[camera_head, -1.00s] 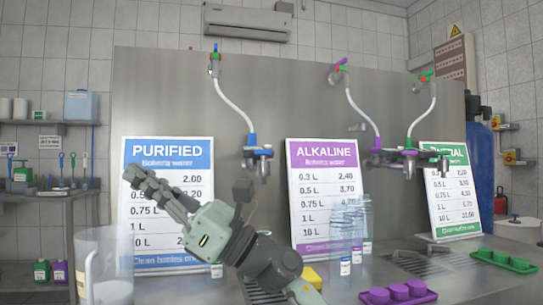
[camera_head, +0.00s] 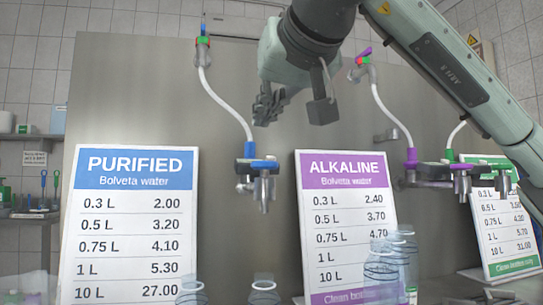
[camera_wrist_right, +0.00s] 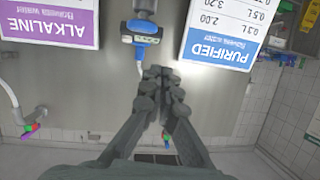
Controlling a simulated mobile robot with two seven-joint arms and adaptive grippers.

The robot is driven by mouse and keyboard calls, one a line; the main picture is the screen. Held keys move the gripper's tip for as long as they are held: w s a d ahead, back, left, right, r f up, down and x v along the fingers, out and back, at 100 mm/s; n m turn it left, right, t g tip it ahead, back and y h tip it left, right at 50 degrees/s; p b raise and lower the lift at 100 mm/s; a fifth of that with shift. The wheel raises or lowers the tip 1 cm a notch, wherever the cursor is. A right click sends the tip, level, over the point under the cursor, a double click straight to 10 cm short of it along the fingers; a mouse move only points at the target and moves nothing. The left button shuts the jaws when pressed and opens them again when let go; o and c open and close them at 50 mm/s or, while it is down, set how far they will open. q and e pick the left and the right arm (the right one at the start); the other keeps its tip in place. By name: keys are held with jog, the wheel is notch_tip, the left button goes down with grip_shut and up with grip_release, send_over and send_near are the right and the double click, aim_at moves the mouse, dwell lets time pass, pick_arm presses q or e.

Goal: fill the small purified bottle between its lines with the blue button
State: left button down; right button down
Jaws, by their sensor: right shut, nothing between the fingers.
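The blue purified tap (camera_head: 262,172) hangs from a white hose in front of the steel panel; its blue block also shows in the right wrist view (camera_wrist_right: 143,28). My right gripper (camera_head: 268,106) is above the tap in the head view, shut and empty. In the right wrist view its fingertips (camera_wrist_right: 160,76) are together, apart from the tap. One clear bottle (camera_head: 263,289) stands below the tap, cut by the lower edge. Another clear bottle (camera_head: 190,291) stands to its left. I cannot tell their fill lines or water level. My left gripper is out of view.
The purified price sign (camera_head: 128,225) and alkaline sign (camera_head: 347,225) lean behind the counter. Larger clear bottles (camera_head: 382,272) stand in front of the alkaline sign. The purple and green taps (camera_head: 461,180) are at the right. My right arm crosses the upper right.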

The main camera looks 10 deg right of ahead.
aim_at(267, 164)
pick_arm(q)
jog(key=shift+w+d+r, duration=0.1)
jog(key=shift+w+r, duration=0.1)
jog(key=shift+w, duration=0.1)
pick_arm(e)
jog(key=d+r, duration=0.1)
jog(key=d+r+h, duration=0.1)
jog(key=shift+s+d+t, duration=0.15)
jog(key=shift+d+t, duration=0.15)
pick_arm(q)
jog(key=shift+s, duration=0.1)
